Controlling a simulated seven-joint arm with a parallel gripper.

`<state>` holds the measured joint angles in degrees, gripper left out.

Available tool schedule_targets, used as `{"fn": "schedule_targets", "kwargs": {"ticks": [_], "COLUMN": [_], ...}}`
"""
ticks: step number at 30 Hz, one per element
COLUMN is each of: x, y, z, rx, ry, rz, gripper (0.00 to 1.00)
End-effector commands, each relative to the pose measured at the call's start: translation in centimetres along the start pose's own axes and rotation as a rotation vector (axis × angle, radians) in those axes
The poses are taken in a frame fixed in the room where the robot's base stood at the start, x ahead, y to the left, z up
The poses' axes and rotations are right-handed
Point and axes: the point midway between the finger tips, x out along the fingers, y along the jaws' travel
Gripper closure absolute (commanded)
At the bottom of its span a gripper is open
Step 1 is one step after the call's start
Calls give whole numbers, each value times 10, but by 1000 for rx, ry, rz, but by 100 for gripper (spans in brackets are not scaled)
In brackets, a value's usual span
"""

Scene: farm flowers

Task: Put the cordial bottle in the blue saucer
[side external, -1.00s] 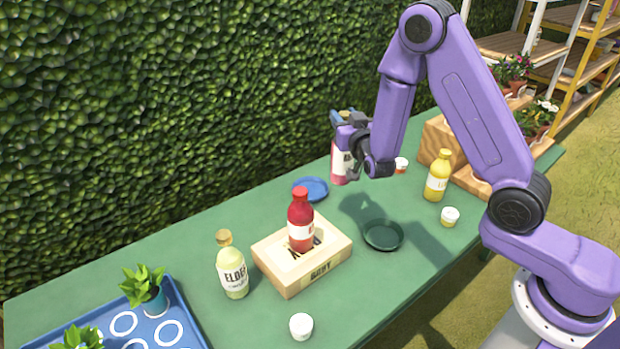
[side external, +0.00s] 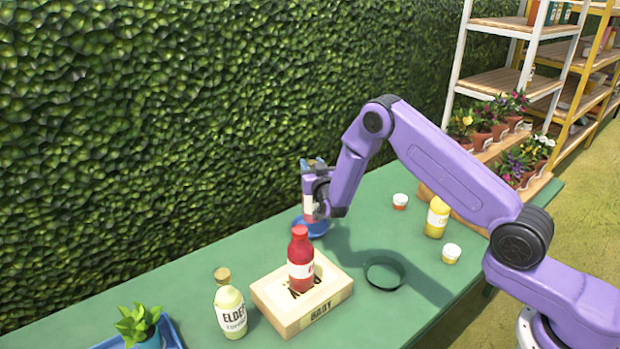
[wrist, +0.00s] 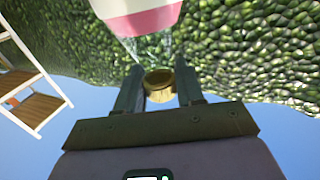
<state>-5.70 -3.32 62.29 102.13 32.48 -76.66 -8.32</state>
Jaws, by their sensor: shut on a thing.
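My gripper (side external: 317,185) is shut on a pink bottle (side external: 307,206) with a white label. In the wrist view its gold cap (wrist: 160,84) sits between the two fingers, and its pink and white body (wrist: 140,17) shows beyond. The blue saucer (side external: 316,231) is on the green table, with the held bottle over it and partly hiding it. The bottle looks upright. I cannot tell whether its base touches the saucer. A pale bottle labelled "ELDER" (side external: 231,315) stands at the front left, away from my gripper.
A red bottle (side external: 301,265) stands on a wooden box (side external: 318,311) in front of the saucer. A dark green dish (side external: 385,287), a yellow bottle (side external: 437,218) and small tubs (side external: 451,253) are to the right. A hedge (side external: 150,130) rises behind the table.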

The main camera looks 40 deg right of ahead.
Motion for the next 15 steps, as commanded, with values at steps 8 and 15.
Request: {"fn": "schedule_targets", "kwargs": {"ticks": [8,15], "x": [10,11], "y": [-4,-4], "z": [10,37], "rx": [2,0], "ry": [7,5], "rz": [1,0], "gripper": [100,100]}}
